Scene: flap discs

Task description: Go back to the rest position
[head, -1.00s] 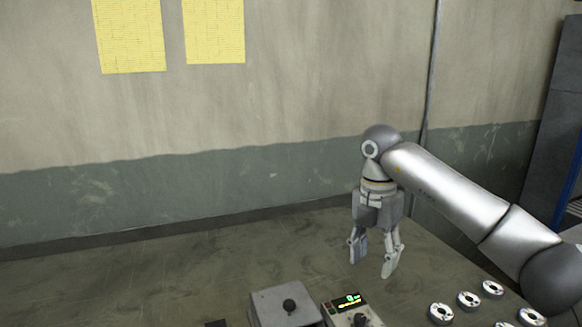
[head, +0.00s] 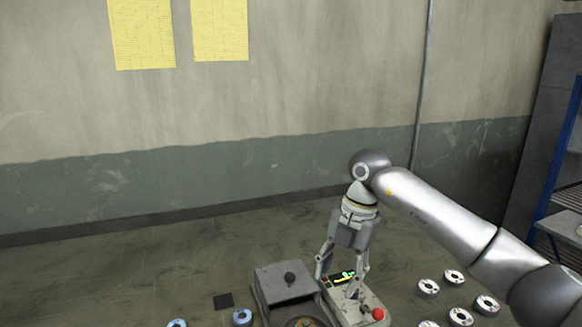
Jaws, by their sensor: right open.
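My right gripper (head: 337,283) points down with its fingers apart and nothing between them. Whether the fingers touch the box cannot be told. My left gripper is not in view.
Several flap discs (head: 428,287) lie at the right, near my forearm.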

